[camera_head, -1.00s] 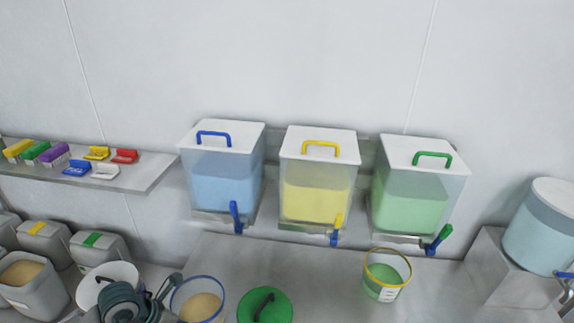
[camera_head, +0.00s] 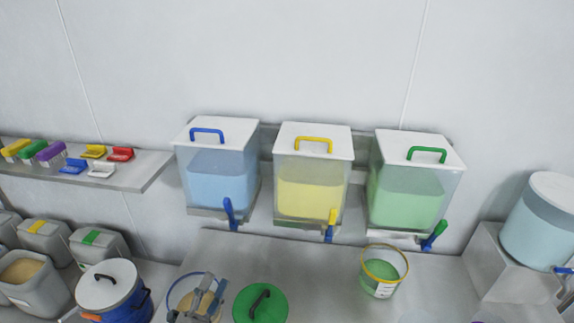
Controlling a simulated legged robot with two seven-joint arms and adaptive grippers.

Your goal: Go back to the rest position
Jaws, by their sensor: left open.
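My left gripper (camera_head: 203,301) is at the bottom edge of the view, open and seemingly empty. It is in front of a clear, blue-rimmed bucket (camera_head: 172,293) of tan powder and partly hides it. I cannot tell whether it touches the bucket. A blue container with a white lid (camera_head: 106,285) stands to its left, and a green round lid (camera_head: 260,304) with a dark handle lies to its right. My right gripper is out of view.
Blue (camera_head: 217,178), yellow (camera_head: 309,190) and green (camera_head: 407,200) dispensers with levers hang on the wall. A yellow-rimmed bucket (camera_head: 383,270) of green powder stands below. A large drum (camera_head: 540,222) is at right. Scoops lie on the left shelf (camera_head: 145,172).

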